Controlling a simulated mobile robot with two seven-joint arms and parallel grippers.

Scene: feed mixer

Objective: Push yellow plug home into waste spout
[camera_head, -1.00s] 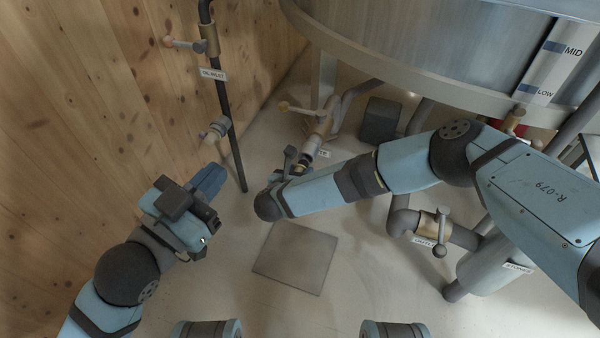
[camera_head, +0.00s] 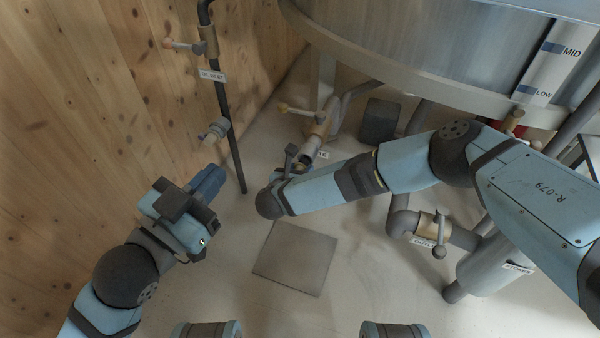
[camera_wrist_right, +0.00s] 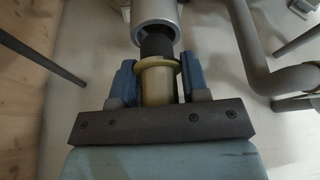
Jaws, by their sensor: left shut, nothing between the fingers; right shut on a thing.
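The yellow plug (camera_wrist_right: 157,85) has a pale flange and a black nose (camera_wrist_right: 156,45). My right gripper (camera_wrist_right: 157,82) is shut on the plug's yellow body, with a blue finger on each side. The black nose meets the mouth of the grey waste spout (camera_wrist_right: 155,14) and seems partly inside it; a length of black shows between rim and flange. In the head view my right gripper (camera_head: 296,165) is at the end of the waste spout (camera_head: 313,150), and the plug is mostly hidden. My left gripper (camera_head: 208,182) is shut and empty, near the wooden wall.
A valve with a lever (camera_head: 300,110) sits on the waste pipe beneath the large tank (camera_head: 420,65). The black oil inlet pipe (camera_head: 232,140) stands between my left gripper and the spout. A grey floor plate (camera_head: 295,258) lies in the open foreground.

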